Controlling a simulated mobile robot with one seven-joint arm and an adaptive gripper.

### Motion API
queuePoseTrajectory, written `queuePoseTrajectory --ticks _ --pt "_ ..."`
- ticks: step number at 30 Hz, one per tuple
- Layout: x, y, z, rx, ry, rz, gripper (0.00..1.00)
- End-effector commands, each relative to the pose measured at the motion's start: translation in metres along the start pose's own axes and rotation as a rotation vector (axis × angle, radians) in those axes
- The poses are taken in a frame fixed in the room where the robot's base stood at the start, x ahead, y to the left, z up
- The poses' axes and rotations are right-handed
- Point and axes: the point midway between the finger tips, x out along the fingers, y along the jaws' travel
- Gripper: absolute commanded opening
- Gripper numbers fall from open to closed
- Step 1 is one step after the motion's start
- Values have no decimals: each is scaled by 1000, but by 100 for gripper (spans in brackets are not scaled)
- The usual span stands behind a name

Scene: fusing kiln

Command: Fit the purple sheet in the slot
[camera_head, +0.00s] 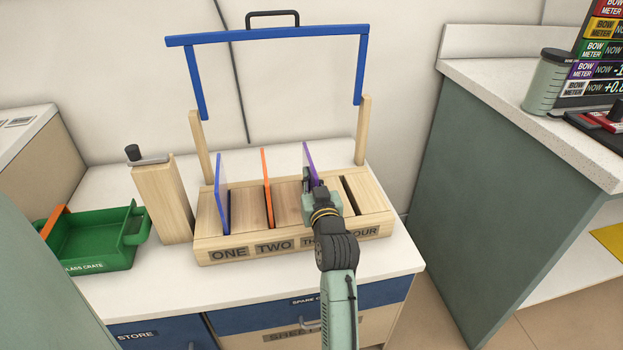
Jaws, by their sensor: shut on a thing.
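The purple sheet (309,157) stands upright over the slot-three part of the wooden rack (215,246). My gripper (309,178) is shut on the purple sheet, from its front right side. My gripper and arm hide the sheet's lower part and most of the third slot, so I cannot tell whether its bottom edge is in the slot. The rack's front labels read ONE, TWO, a partly covered third and a partly covered FOUR. A dark empty slot (350,196) shows right of my gripper.
A blue sheet (220,180) stands at slot one, an orange sheet (266,180) at slot two. A blue bar frame (270,34) rises above the rack by two wooden posts. A wooden block (162,200) and green crate (95,240) stand left. A counter (530,110) is right.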

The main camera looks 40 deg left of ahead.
Motion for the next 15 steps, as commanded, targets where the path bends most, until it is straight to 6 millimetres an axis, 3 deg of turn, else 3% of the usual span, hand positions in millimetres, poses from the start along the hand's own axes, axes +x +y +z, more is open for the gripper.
queuePoseTrajectory --ticks 4,5,15 --pt "0 0 2 -1 5 0 0" --pt "0 0 1 -1 5 0 9" --pt "0 0 2 0 1 0 31"
